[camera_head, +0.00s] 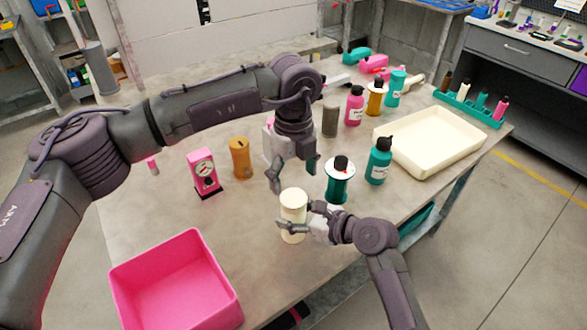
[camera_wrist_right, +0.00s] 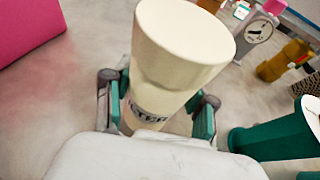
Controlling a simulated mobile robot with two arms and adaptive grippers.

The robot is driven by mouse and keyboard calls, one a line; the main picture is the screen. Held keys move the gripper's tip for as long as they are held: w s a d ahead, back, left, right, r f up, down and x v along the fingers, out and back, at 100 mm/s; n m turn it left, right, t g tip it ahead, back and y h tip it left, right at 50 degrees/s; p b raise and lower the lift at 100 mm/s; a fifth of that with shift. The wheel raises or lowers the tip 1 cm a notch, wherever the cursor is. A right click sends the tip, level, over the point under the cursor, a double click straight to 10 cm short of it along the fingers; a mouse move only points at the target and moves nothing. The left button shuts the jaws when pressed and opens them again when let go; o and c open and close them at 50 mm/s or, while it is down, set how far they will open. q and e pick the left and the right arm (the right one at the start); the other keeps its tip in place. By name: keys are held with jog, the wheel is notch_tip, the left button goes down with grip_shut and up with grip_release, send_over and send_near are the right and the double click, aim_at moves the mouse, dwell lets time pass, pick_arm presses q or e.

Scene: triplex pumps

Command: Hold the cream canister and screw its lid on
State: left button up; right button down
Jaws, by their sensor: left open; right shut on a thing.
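The cream canister (camera_head: 292,224) stands upright near the front middle of the table, with a wider cream lid (camera_head: 293,198) on its top. My right gripper (camera_head: 299,219) is shut around the canister's body from the right. In the right wrist view the canister (camera_wrist_right: 155,105) sits between my finger pads, its dark label partly hidden, and the wide lid (camera_wrist_right: 183,45) sits on top. Whether the lid is screwed tight cannot be told. My left gripper (camera_head: 293,176) is open and empty, pointing down just above the lid.
A pink bin (camera_head: 176,280) stands front left. A green spool (camera_head: 338,182) and a teal bottle (camera_head: 379,162) stand close to the right of the canister. A pink gauge (camera_head: 204,172) and an amber bottle (camera_head: 239,158) stand to the left. A cream tray (camera_head: 430,145) lies at the right.

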aim_at(293, 198)
pick_arm(q)
notch_tip(293, 198, down, 6)
jog(key=shift+f, duration=0.25)
